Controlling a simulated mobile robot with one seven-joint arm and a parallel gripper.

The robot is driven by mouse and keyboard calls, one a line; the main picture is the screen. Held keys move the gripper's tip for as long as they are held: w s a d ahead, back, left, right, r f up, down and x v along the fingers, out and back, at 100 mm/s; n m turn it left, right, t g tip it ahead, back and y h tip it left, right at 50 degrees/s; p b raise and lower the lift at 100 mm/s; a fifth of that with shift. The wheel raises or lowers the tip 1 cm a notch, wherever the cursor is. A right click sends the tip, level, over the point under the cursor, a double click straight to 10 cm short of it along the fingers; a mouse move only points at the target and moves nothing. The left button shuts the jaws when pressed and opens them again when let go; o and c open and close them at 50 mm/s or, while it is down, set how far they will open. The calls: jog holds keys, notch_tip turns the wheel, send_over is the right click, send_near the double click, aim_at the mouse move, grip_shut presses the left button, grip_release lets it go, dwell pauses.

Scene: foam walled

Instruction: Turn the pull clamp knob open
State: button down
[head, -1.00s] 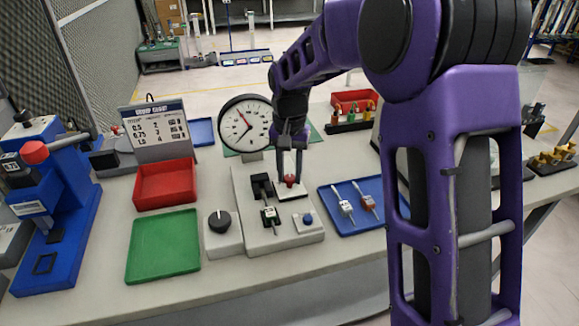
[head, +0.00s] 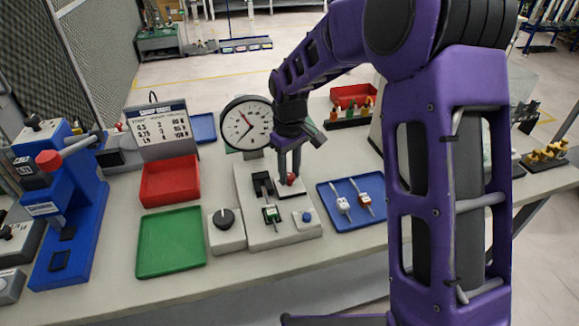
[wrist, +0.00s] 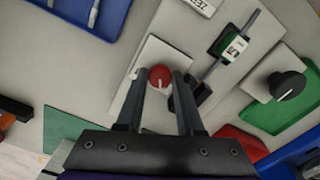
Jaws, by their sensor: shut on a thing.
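The red round knob (head: 291,180) sits on a white plate (wrist: 146,58) of the light grey fixture (head: 247,214). In the wrist view the knob (wrist: 160,74) shows a white pointer line and lies between the two dark fingers. My gripper (head: 289,177) comes down from above and is shut on the red knob. The fingers hide parts of the knob's sides.
A dial gauge (head: 246,124) stands just behind the fixture. A black dial (head: 224,219) is at the left and a blue button (head: 307,216) at the right front. A blue tray (head: 326,199) with two tagged items lies to the right.

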aim_at(289, 175)
jog(key=shift+r+n+p, duration=0.1)
jog(key=shift+n+p, duration=0.35)
jog(key=shift+n, duration=1.05)
jog(key=c, duration=0.5)
grip_release()
notch_tip(289, 175, up, 17)
jog(key=shift+r+p, duration=0.2)
jog(key=shift+p, duration=0.65)
jog(key=shift+w, duration=0.1)
